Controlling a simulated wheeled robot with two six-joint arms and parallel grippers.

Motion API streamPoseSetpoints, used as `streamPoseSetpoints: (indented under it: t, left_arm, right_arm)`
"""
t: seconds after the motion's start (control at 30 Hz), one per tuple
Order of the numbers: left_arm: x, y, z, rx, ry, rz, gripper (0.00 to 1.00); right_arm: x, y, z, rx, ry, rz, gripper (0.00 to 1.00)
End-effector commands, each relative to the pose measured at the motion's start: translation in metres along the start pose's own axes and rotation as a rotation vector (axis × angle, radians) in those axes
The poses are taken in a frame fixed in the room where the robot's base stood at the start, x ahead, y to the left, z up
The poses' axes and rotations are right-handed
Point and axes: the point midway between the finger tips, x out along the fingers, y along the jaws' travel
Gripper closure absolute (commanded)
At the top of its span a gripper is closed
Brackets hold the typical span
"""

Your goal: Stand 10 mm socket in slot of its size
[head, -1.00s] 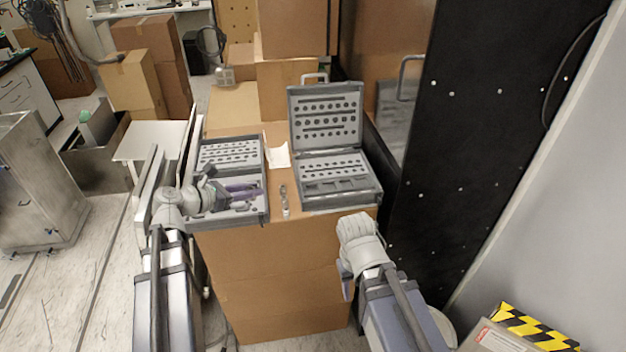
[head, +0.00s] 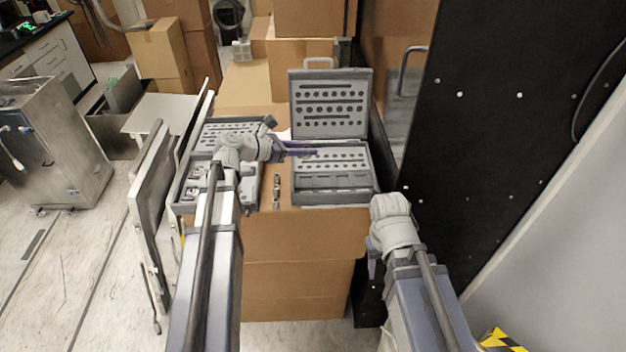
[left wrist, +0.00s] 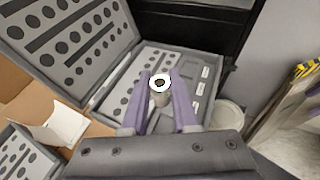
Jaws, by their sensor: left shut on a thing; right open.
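My left gripper (head: 308,150) reaches in over the open right-hand case (head: 333,195). In the left wrist view its two purple fingers (left wrist: 160,98) are shut on a small metal socket (left wrist: 160,88), seen end-on with a bright rim and dark hole. The size marking on it cannot be read. The foam tray (left wrist: 152,62) of the case, with rows of round holes, lies beyond and below the socket. The socket appears apart from the tray. My right gripper (head: 372,262) is open and hangs at the right of the cardboard box, away from the cases.
The raised lid (head: 330,90) stands at the back of the case. A second grey case (head: 250,200) lies at the left, partly behind my left arm. Small metal pieces (head: 277,190) lie between the cases on the cardboard box (head: 300,245). A black panel (head: 480,130) stands at the right.

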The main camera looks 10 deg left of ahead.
Motion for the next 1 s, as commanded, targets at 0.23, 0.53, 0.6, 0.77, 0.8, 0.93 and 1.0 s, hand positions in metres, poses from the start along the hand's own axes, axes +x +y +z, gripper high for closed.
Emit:
streamPoseSetpoints:
  t: [0.23,0.53,0.6,0.77,0.8,0.93,1.0]
  left_arm:
    - [0.007,0.000,-0.018,0.000,0.000,0.000,1.00]
    - [0.024,0.000,-0.058,0.000,0.000,0.000,1.00]
    - [0.025,0.000,-0.060,0.000,0.000,0.000,1.00]
    - [0.025,0.000,-0.059,0.000,0.000,0.000,1.00]
    - [0.025,0.000,-0.061,0.000,0.000,0.000,1.00]
    - [0.031,0.000,-0.074,0.000,0.000,0.000,1.00]
    - [0.034,0.000,-0.083,0.000,0.000,0.000,1.00]
  right_arm:
    - [0.020,-0.002,-0.001,0.000,0.000,0.000,0.50]
    - [0.063,-0.006,-0.004,0.002,0.000,0.000,0.50]
    - [0.065,-0.006,-0.004,0.002,0.000,0.000,0.50]
    - [0.064,-0.006,-0.004,0.002,0.000,0.000,0.50]
    - [0.066,-0.006,-0.004,0.002,0.000,0.000,0.50]
    - [0.080,-0.008,-0.005,0.002,0.000,0.000,0.50]
    - [0.089,-0.009,-0.005,0.002,0.000,0.000,0.50]
